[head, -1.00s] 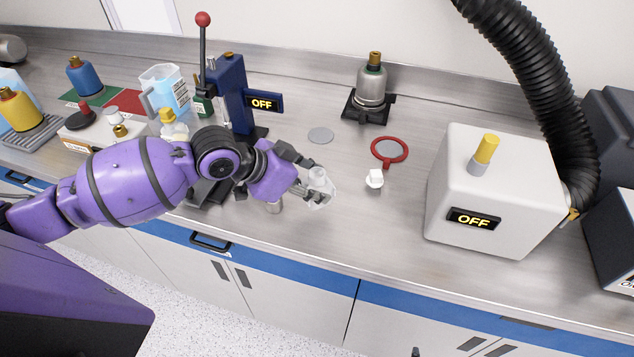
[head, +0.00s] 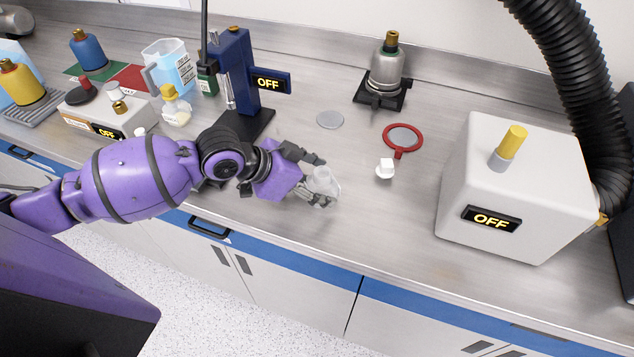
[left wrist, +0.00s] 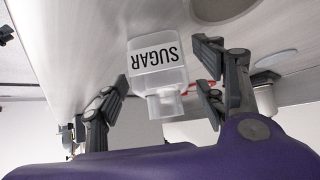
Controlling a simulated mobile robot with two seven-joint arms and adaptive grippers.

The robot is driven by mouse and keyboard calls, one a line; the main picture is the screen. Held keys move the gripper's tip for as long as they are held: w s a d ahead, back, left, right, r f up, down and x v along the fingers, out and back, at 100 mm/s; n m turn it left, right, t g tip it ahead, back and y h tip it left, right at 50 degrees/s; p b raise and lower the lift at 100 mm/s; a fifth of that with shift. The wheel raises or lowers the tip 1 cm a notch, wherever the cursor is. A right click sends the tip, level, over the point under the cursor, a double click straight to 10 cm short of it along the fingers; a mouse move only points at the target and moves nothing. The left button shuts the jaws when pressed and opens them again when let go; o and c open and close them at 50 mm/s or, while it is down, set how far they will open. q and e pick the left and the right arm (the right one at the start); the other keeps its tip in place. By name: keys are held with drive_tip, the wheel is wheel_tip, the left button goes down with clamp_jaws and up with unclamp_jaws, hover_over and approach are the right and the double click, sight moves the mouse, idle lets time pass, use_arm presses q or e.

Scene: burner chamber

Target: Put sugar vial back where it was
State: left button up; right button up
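The sugar vial (head: 323,186) is a small clear vial standing on the steel counter near its front edge. In the left wrist view the vial (left wrist: 157,62) shows the word SUGAR upside down, with its neck toward the camera. My left gripper (head: 318,178) is around the vial, with one finger on each side. In the left wrist view the fingers of the left gripper (left wrist: 160,95) are spread, with gaps visible between them and the vial. My right gripper is not in view.
A small white piece (head: 385,169) and a red-rimmed magnifier (head: 398,154) lie right of the vial. A grey disc (head: 330,120) lies behind. A white box marked OFF (head: 460,185) stands at right, a blue device (head: 233,75) behind my arm. The counter's front edge is close.

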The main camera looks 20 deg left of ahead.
use_arm(q)
drive_tip(key=shift+r, duration=0.1)
drive_tip(key=shift+s+a+r, duration=0.1)
drive_tip(key=shift+a+r, duration=0.05)
drive_tip(key=shift+r, duration=0.05)
drive_tip(key=p+v, duration=0.1)
drive_tip(key=v, duration=1)
drive_tip(key=shift+s+r, duration=0.15)
drive_tip(key=shift+r, duration=0.1)
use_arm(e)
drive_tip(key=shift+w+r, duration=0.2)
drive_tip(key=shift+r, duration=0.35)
use_arm(q)
drive_tip(key=shift+a, duration=0.1)
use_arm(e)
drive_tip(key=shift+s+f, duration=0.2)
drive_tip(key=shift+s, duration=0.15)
